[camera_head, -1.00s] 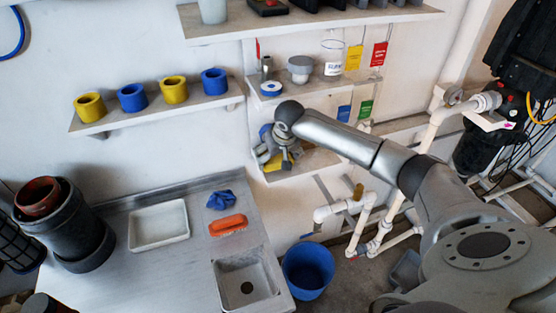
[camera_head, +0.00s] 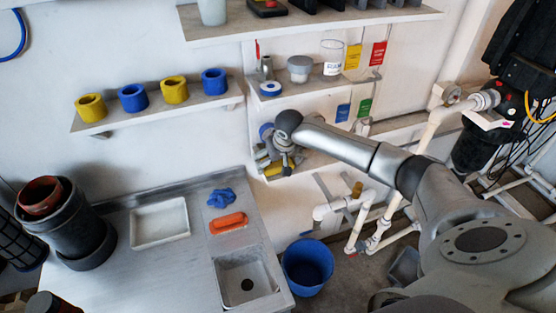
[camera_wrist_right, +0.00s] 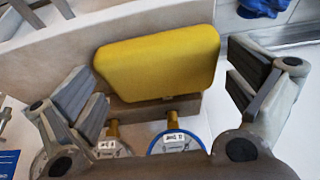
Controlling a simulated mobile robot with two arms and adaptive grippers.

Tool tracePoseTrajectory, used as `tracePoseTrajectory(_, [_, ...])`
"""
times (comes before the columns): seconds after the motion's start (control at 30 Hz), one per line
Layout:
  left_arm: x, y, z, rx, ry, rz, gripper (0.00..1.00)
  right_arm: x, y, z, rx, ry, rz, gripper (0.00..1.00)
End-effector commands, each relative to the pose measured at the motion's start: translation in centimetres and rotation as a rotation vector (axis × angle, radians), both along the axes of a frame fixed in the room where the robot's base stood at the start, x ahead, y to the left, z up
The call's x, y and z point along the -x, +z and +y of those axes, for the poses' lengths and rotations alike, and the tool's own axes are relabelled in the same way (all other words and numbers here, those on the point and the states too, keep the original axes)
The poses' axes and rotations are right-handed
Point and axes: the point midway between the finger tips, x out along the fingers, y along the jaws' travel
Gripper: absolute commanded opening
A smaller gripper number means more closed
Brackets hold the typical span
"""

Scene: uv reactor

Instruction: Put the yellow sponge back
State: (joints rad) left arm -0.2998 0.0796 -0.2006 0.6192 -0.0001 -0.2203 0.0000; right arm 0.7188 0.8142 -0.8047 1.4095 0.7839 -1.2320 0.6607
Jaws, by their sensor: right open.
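The yellow sponge (camera_wrist_right: 158,63) shows large in the right wrist view, between the fingers of my right gripper (camera_wrist_right: 165,90). The fingers are open, one on each side of it, with a visible gap on the right side. In the head view my right gripper (camera_head: 285,163) is at the lowest small wall shelf (camera_head: 305,164). It partly hides the sponge, of which a bit of yellow (camera_head: 272,169) shows beside it. What the sponge rests on is hard to tell. My left gripper is not in view.
White pipes (camera_head: 365,215) run at the lower right. A blue bucket (camera_head: 307,268) stands beside the sink (camera_head: 247,282). An orange brush-like object (camera_head: 228,222) and blue cloth (camera_head: 221,197) lie on the counter.

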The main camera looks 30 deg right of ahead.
Motion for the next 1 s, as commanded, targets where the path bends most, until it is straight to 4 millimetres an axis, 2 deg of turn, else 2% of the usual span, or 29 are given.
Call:
tracePoseTrajectory(0.27, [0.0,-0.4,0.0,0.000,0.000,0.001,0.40,0.7,2.3,0.2,-0.001,0.002,-0.003,1.00])
tracePoseTrajectory(0.7, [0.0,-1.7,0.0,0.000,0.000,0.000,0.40,3.8,9.8,0.9,0.001,0.000,-0.003,1.00])
tracePoseTrajectory(0.83, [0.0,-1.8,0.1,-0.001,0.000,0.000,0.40,4.3,10.9,1.1,-0.001,-0.001,-0.001,1.00])
tracePoseTrajectory(1.0, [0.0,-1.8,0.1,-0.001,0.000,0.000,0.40,4.5,11.4,1.1,0.000,-0.001,0.000,1.00])
